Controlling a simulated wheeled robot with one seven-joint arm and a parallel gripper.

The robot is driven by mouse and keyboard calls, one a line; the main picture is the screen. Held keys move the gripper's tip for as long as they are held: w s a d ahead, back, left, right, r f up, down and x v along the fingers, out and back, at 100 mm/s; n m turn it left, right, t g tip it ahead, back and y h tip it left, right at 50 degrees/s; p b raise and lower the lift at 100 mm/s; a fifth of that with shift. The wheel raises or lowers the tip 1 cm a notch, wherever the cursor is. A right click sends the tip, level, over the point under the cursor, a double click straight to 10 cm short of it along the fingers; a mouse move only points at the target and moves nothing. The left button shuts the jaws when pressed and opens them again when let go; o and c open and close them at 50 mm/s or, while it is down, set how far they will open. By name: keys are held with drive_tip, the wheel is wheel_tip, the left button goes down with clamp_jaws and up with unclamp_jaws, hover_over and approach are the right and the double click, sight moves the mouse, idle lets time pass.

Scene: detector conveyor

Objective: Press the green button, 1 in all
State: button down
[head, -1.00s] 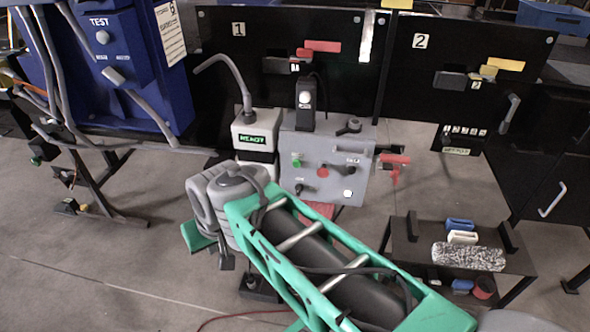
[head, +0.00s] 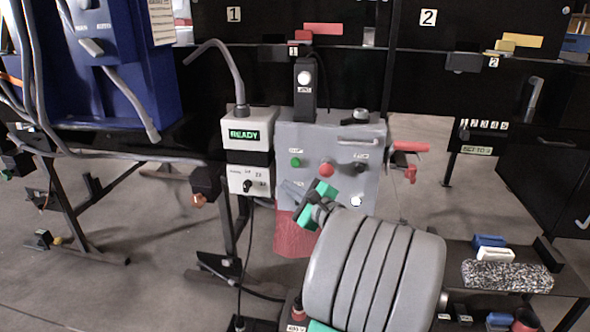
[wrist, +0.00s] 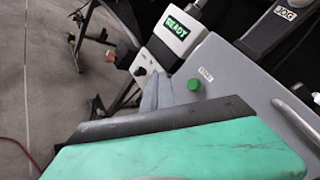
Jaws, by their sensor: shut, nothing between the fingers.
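The green button (head: 295,162) is a small round cap at the upper left of a grey control panel (head: 345,135). It also shows in the wrist view (wrist: 194,85), just right of the fingertips. My gripper (head: 290,187) is shut and empty, in front of the panel. Its grey fingertips appear a little below the green button in the head view. In the wrist view my gripper (wrist: 154,92) points toward the panel, with a visible gap beside the button. I cannot tell the distance in depth. A teal part of my gripper hides the lower panel.
A red button (head: 326,169) and dark knobs sit on the same panel. A box with a lit READY display (head: 244,135) stands to its left. A red-handled tool (head: 408,147) is at its right. A low rack with blocks (head: 495,254) stands at the lower right.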

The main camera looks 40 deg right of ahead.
sight(297, 168)
drive_tip(key=w+d, duration=0.1)
drive_tip(key=d, duration=0.1)
drive_tip(key=w+d, duration=0.4)
drive_tip(key=d, duration=0.1)
drive_tip(key=shift+w, duration=0.25)
drive_tip(key=shift+a, duration=0.1)
idle(1.1)
drive_tip(key=shift+p, duration=0.35)
idle(0.4)
drive_tip(key=shift+w+d+p, duration=0.25)
drive_tip(key=shift+d+p, duration=0.05)
drive_tip(key=shift+d, duration=0.05)
drive_tip(key=shift+w+d+p, duration=0.3)
drive_tip(key=shift+d+p, duration=0.05)
drive_tip(key=shift+d, duration=0.05)
idle(0.7)
idle(0.3)
drive_tip(key=shift+s+a, duration=0.55)
drive_tip(key=shift+a, duration=0.15)
